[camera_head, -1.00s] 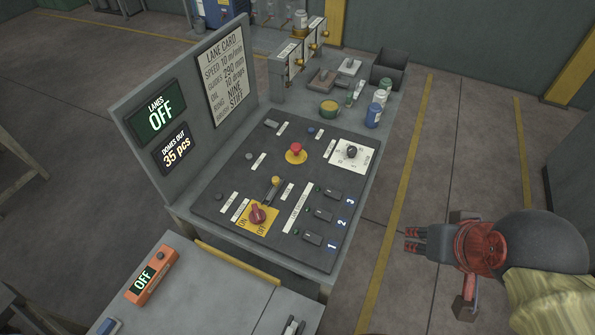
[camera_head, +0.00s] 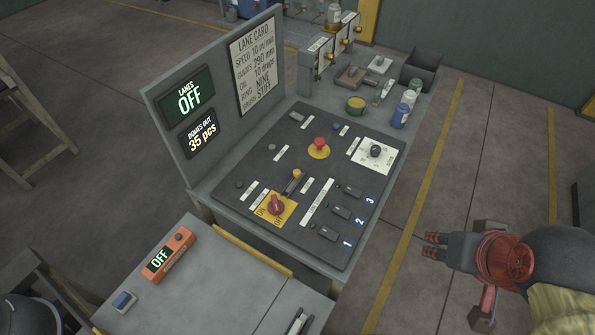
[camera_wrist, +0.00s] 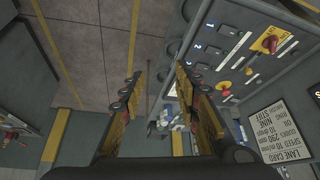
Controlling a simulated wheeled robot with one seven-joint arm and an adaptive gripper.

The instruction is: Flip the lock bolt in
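The control panel (camera_head: 262,165) has a red rotary switch (camera_head: 277,204) on a yellow ON/OFF plate. Beside the switch is a small bolt with a yellow knob (camera_head: 297,174), which looks like the lock bolt. Its exact position is too small to tell. The red switch also shows at the upper right of the wrist view (camera_wrist: 270,41). My gripper (camera_head: 435,246) is right of the panel, over the floor and apart from it. In the wrist view its two fingers (camera_wrist: 158,74) are spread with nothing between them.
A red mushroom button (camera_head: 319,145), a white dial plate (camera_head: 375,152) and several small switches share the panel. An upright board with displays (camera_head: 190,102) stands along its left side. Bottles (camera_head: 402,113) and a dark bin (camera_head: 421,70) stand behind. The floor around my gripper is clear.

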